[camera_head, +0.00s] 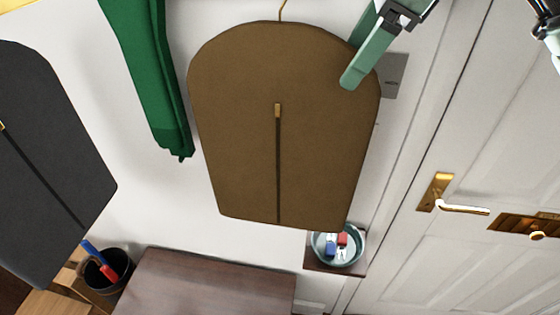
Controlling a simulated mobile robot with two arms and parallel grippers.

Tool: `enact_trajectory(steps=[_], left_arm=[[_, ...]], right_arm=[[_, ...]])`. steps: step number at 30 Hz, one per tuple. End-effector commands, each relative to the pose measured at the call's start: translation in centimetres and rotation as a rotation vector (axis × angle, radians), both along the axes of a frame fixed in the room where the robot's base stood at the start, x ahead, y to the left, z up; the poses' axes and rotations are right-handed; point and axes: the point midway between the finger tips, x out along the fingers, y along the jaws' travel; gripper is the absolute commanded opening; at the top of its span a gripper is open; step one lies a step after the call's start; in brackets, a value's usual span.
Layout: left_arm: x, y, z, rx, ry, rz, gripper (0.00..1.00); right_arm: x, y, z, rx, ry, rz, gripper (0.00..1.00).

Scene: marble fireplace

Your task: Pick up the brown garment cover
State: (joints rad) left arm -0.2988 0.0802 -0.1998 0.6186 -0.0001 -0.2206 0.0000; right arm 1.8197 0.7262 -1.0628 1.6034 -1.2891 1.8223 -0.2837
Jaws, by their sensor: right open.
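The brown garment cover (235,130) hangs from a thin hook at the top middle of the head view. A dark zip line with a gold pull runs down its front. My right gripper (356,62) is at the cover's upper right edge, with its pale green fingers apart. One finger lies in front of the cover, and the other seems to pass behind its edge. Whether they touch the cloth I cannot tell.
A dark grey garment cover (45,160) hangs at left, and a green garment (155,85) hangs beside the brown one. Below are a dark bench (210,285), a black bin (105,270) and a round bowl (338,246) with small items. A white door (450,150) with brass handle is at right.

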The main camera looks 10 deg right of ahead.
Motion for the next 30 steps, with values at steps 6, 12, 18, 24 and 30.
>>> enact_trajectory(steps=[6, 12, 18, 24, 30], left_arm=[[0.3, 0.0, 1.3, -0.001, -0.006, 0.0, 0.36], [0.3, 0.0, 2.9, -0.001, -0.005, 0.0, 0.36], [0.2, 0.0, 3.1, -0.001, -0.004, 0.0, 0.36], [0.1, 0.0, 3.0, 0.0, -0.002, 0.0, 0.36], [0.0, 0.0, 3.0, 0.0, -0.001, 0.0, 0.36]], right_arm=[[0.6, 0.9, -2.0, -0.001, 0.004, 0.0, 0.67], [1.6, 1.9, -4.7, -0.001, 0.004, 0.0, 0.67], [1.9, 2.3, -6.1, 0.0, 0.001, 0.0, 0.67], [1.9, 2.3, -6.1, 0.0, 0.001, 0.0, 0.62], [1.9, 2.3, -6.1, 0.001, 0.001, 0.0, 0.06]])
